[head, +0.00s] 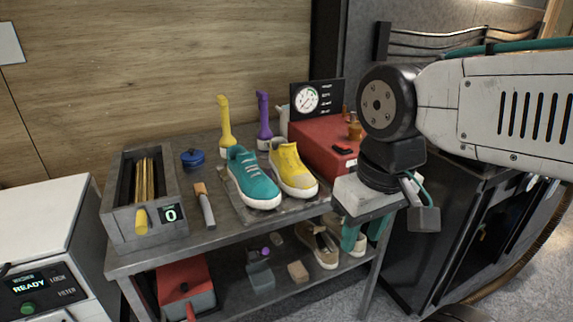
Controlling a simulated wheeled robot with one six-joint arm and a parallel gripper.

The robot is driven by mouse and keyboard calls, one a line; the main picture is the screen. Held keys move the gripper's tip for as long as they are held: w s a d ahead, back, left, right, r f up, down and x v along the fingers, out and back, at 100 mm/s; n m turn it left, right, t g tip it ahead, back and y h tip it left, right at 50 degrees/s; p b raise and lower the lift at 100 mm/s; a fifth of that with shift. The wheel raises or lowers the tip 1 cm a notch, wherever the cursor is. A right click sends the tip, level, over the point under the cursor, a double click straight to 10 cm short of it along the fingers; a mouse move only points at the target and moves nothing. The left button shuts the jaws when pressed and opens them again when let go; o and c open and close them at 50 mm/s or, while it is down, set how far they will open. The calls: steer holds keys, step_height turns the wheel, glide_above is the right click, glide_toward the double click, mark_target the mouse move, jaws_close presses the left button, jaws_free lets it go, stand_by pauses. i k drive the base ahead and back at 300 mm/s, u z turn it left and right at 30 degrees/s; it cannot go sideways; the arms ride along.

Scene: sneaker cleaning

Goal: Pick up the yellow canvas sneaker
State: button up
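The yellow canvas sneaker (291,172) stands upright on a grey mat (265,212) on the metal bench, toe toward the front. A teal sneaker (254,179) with pale laces stands close on its left. My gripper (357,240) hangs at the right front of the bench, to the right of the yellow sneaker and apart from it. Its teal fingers point down and appear spread, with nothing seen held between them. The gripper body partly hides the fingers.
A red box (325,143) with a gauge panel (317,98) stands behind right of the sneakers. Yellow (225,125) and purple (264,117) upright tools stand behind them. A brush (204,206), blue pot (193,158) and grey bin (118,205) are left. Other shoes (318,246) lie below.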

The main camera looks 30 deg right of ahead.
mark_target(295, 180)
steer(key=u, duration=1.95)
steer(key=i, duration=1.35)
steer(key=z, duration=4.2)
